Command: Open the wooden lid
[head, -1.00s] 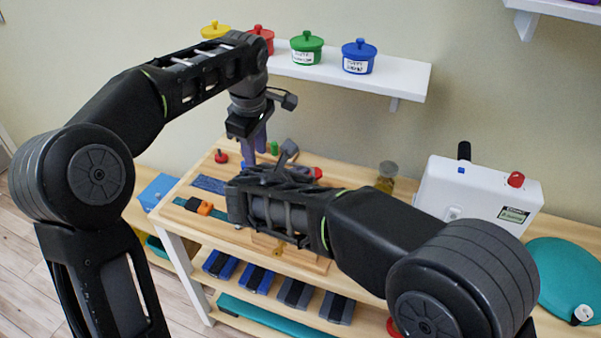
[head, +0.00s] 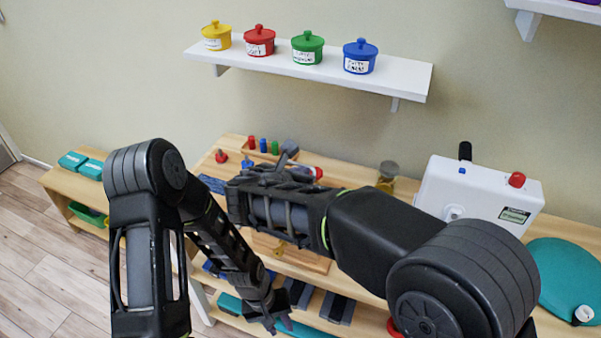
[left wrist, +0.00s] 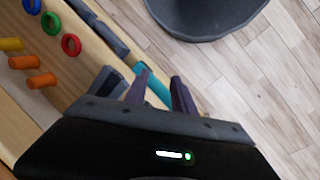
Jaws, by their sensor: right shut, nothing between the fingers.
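A light wooden piece (head: 308,261), which looks like the lid, lies at the table's front edge in the head view. My right arm hides its back part, and small yellow-brown pieces show at its left end. My left gripper (head: 277,322) is low in front of the table, below and apart from the wooden piece, by the lower shelf. In the left wrist view its two fingers (left wrist: 160,92) are spread with nothing between them. My right gripper (head: 240,195) is above the table, behind and left of the wooden piece; its fingertips are hard to make out.
A white box with a red knob (head: 480,188), a jar (head: 387,172) and a teal cushion (head: 560,275) stand on the right of the table. Coloured pegs (head: 262,146) are at the back. Several lidded pots stand on the wall shelf (head: 408,82). Coloured rings (left wrist: 71,44) show in the wrist view.

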